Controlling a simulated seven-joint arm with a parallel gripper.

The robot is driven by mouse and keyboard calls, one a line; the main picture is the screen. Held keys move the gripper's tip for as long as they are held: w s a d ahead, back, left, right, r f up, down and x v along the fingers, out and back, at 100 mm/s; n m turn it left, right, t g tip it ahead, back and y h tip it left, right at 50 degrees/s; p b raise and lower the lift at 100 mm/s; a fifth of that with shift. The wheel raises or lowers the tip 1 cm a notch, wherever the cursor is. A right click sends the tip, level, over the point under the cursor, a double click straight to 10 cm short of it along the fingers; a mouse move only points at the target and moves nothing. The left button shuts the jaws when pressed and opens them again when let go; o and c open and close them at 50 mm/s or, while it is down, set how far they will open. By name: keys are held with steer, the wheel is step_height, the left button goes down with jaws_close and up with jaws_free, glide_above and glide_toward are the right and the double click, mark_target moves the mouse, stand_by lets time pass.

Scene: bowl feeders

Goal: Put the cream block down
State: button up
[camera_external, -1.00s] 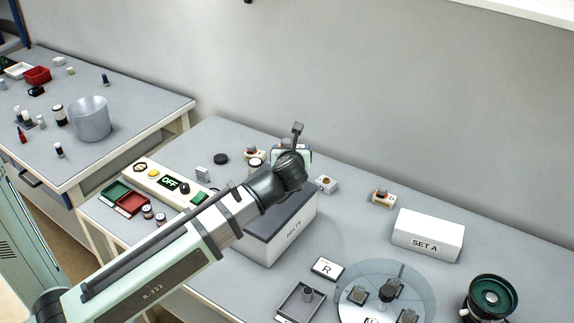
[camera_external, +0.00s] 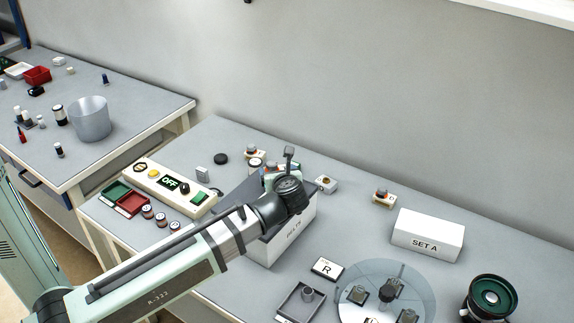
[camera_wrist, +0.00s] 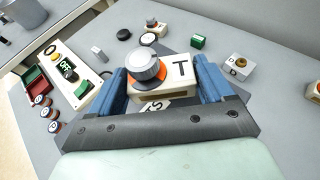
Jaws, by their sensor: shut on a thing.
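The cream block (camera_wrist: 180,72) carries a black letter T and a grey round knob with an orange ring. It sits between the two blue fingers of my gripper (camera_wrist: 162,84), which is shut on it. In the external view my gripper (camera_external: 279,174) is over the dark-lidded box labelled BELTS (camera_external: 290,243), and my wrist hides most of the block. The box's grey lid shows around the fingers in the wrist view. I cannot tell whether the block touches the lid.
Left of the box is a cream switch panel (camera_external: 168,184) reading OFF. A white SET A box (camera_external: 428,235) and a round clear plate (camera_external: 352,279) stand right.

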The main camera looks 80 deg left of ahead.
steer(key=shift+f, duration=1.95)
steer(key=shift+f, duration=0.15)
steer(key=o, duration=1.1)
steer(key=shift+r, duration=0.2)
steer(key=v, duration=1.2)
steer(key=shift+f, duration=0.1)
